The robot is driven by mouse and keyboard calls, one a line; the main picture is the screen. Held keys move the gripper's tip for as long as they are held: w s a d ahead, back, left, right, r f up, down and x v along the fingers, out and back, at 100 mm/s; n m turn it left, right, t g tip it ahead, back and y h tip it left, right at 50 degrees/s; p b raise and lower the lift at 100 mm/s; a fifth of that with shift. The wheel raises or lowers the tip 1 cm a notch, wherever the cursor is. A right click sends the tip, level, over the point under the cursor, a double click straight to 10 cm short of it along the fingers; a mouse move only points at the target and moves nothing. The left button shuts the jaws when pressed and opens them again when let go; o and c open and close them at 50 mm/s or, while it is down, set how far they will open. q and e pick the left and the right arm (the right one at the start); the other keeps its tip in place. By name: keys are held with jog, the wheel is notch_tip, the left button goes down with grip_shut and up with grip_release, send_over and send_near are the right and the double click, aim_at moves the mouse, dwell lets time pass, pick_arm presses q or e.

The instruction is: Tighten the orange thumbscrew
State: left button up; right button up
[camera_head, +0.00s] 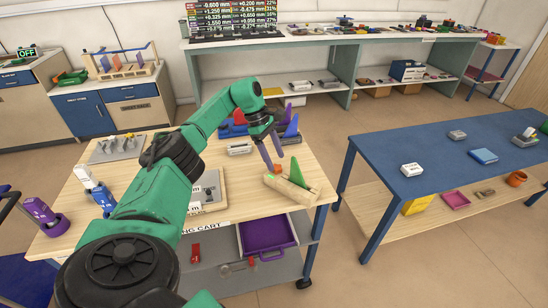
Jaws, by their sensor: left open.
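The orange thumbscrew (278,168) shows as a small orange piece at the upper left of a light wooden fixture (291,189) on the near cart top. A green wedge-shaped piece (297,173) stands on the same fixture. My left gripper (273,161) points down just above the thumbscrew. Its two dark fingers are apart, one on the left and one on the right of the orange piece in the picture. I cannot tell whether they touch it. My right gripper is not in view.
A blue table (440,175) stands at the right, with open floor between. A long bench (330,40) lies behind.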

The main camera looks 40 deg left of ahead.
pick_arm(q)
jog(key=shift+r+p, duration=0.4)
jog(key=shift+r, duration=0.55)
jog(key=shift+f, duration=0.1)
